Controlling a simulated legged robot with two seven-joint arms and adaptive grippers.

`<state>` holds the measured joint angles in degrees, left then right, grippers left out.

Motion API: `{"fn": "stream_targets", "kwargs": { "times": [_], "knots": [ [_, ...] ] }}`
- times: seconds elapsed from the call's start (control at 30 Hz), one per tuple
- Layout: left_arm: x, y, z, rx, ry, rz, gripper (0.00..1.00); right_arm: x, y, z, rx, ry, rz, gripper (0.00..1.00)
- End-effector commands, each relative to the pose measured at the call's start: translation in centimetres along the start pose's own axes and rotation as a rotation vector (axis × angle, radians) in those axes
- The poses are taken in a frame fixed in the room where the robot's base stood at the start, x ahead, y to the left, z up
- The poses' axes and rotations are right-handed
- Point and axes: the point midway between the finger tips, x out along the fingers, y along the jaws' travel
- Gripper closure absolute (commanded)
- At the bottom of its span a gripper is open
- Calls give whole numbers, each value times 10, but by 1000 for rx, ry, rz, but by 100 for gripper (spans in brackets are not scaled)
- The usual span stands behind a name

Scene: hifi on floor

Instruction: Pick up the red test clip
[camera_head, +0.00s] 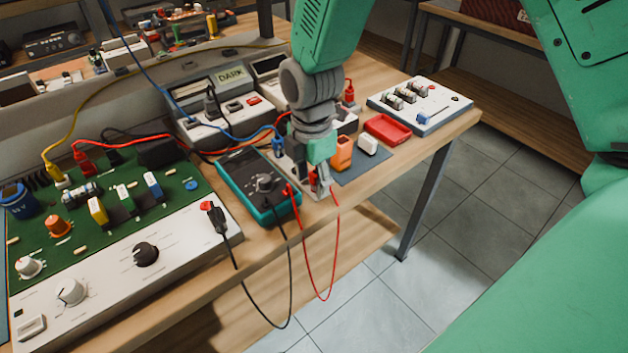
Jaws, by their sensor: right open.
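My right gripper (318,186) comes down from the top over the bench's front edge, right of the teal multimeter (258,186). Its jaws are open. A small red piece, which looks like the red test clip (313,180), shows at the fingertips, partly hidden by them. I cannot tell whether the fingers touch it. A thin red lead (307,268) hangs in a loop below the bench edge, from the meter up to the fingertips. My left gripper is not in view.
A black clip with a red tip (214,216) lies on the green circuit board's panel (185,250), its black lead hanging over the edge. An orange block (341,152), a white block (368,145) and a red tray (388,129) stand right of the gripper. Grey instruments stand behind.

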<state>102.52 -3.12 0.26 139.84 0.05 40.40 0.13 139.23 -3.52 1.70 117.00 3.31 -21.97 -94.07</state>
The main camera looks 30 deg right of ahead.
Motion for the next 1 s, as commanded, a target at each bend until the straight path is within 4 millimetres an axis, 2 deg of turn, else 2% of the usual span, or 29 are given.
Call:
{"fn": "stream_targets", "kwargs": {
  "times": [0.1, 0.13, 0.23, 0.83, 1.0],
  "knots": [
    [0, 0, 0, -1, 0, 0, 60, 1, 0, 4, 2, 5, 0, 59],
    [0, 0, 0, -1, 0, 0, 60, 1, 0, 5, 2, 6, 0, 66],
    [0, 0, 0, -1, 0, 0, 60, 2, 0, 8, 3, 10, 0, 100],
    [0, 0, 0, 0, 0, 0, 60, 1, 0, 6, 3, 5, 0, 100],
    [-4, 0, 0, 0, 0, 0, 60, -14, 1, 6, 1, 7, 4, 100]
  ]
}}
